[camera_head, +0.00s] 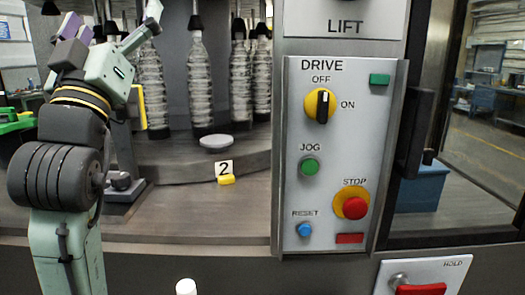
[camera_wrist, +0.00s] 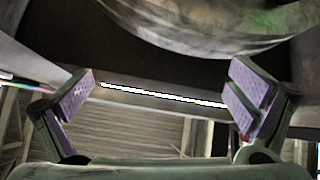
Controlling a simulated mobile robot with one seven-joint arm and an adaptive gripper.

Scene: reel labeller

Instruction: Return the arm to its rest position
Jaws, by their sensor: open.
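My gripper (camera_head: 72,38), with purple finger pads, is at the upper left of the head view. My arm rises below it along the left edge, in front of the machine. In the wrist view my gripper (camera_wrist: 160,95) is open, with its two purple-padded fingers wide apart and nothing between them. A blurred, rounded grey-green surface lies beyond the fingertips at the top of the wrist view; I cannot tell what it is.
A control panel (camera_head: 335,222) with a drive knob (camera_head: 320,105), buttons and a red stop button (camera_head: 355,207) stands right of centre. A door handle (camera_head: 415,135) juts out at right.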

